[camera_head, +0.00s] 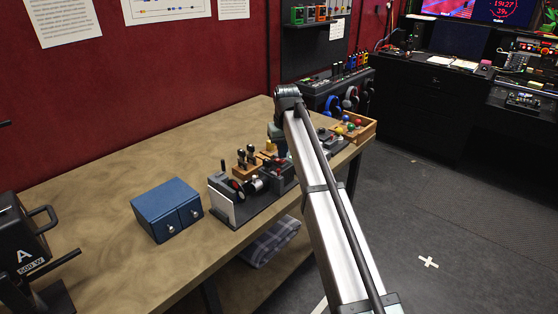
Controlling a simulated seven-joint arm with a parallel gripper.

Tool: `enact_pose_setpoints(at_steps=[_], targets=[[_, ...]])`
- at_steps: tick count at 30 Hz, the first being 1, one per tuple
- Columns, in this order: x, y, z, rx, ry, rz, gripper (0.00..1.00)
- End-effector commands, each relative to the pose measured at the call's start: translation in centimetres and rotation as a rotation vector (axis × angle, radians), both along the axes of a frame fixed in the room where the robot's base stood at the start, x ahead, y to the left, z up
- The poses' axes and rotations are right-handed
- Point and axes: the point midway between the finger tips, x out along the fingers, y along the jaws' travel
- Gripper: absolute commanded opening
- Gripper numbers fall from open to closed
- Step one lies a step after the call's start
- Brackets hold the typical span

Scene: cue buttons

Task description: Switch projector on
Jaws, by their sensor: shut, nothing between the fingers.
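No thing here is clearly marked as a projector. A black lamp-like housing (17,236) marked "A 500 W" stands at the left edge, partly cut off, with a handle on its right side. Mid-table, a dark control unit (240,205) with a white front panel, a lever and a round dial stands near the front edge. Which of these is the projector, and any on or off state, I cannot tell. My arm rises from the bottom right and bends down over the table behind the control unit. My gripper is hidden behind the arm and the clutter.
A blue two-door box (166,209) sits left of the control unit. A wooden block with dark knobs (246,167) stands behind it. A wooden tray (365,133) with coloured balls is at the far right end. The left and back tabletop (110,180) is mostly clear.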

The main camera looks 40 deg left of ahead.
Motion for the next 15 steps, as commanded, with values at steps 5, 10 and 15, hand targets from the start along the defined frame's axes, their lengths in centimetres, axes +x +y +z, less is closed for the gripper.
enact_pose_setpoints(at_steps=[5, 10, 15], targets=[[0.0, 0.0, -0.23, 0.0, 0.0, 0.0, 0.0], [0.0, -0.01, -0.43, 0.0, 0.0, 0.0, 0.0], [0.0, -0.01, -0.63, 0.0, 0.0, 0.0, 0.0]])
